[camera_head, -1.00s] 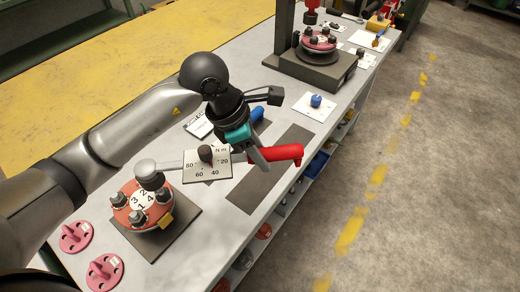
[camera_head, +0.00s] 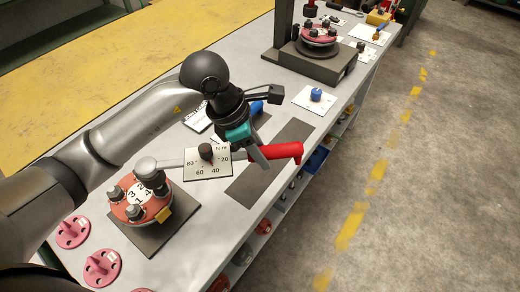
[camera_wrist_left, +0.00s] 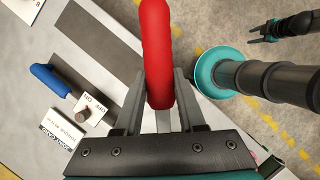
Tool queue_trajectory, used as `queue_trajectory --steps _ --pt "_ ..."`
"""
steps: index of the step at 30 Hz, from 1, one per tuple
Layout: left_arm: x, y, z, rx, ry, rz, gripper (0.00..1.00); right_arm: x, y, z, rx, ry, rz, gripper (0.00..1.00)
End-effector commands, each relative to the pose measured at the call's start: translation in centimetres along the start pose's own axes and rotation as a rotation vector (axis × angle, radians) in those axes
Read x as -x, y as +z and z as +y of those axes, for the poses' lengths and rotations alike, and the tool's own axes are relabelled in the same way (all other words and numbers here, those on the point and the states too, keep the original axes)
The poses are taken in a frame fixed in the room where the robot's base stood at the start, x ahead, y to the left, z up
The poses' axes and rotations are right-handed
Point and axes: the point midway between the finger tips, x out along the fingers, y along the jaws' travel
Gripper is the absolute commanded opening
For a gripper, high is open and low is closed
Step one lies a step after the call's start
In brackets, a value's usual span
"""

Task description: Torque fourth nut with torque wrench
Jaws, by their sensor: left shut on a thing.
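The torque wrench has a red handle (camera_head: 286,152), a dial plate (camera_head: 208,163) marked 20 to 80 N m and a grey head (camera_head: 146,167). Its head sits over the far nut position of the red spool flange (camera_head: 124,209), hiding that nut. Other nuts (camera_head: 135,213) show on the flange, around a white disc numbered 1 to 4. My left gripper (camera_head: 262,158) is shut on the red handle; the handle also shows between its fingers in the left wrist view (camera_wrist_left: 158,60). A gripper, apparently my right one (camera_wrist_left: 265,33), appears small at the upper right there; its jaw opening is unclear.
The spool stands on a dark plate (camera_head: 180,222). Pink flanged parts (camera_head: 102,268) lie at the near left. A blue-handled tool (camera_wrist_left: 50,78) lies on the bench beside the wrench. A blue piece (camera_head: 316,95) and a second spool on a stand (camera_head: 318,36) are farther back.

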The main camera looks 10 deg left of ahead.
Motion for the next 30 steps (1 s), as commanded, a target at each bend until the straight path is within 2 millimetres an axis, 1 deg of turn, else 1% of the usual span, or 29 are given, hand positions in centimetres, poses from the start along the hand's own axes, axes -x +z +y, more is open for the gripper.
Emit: queue_trajectory --steps 7,30 --pt "-0.1 0.0 0.1 -0.001 0.004 -0.003 0.0 -0.2 0.0 0.0 0.0 0.0 0.0 0.5" --pt "-2.6 -1.0 0.1 -0.001 0.004 -0.004 0.0 -2.8 0.2 0.0 0.0 0.001 0.0 0.5"
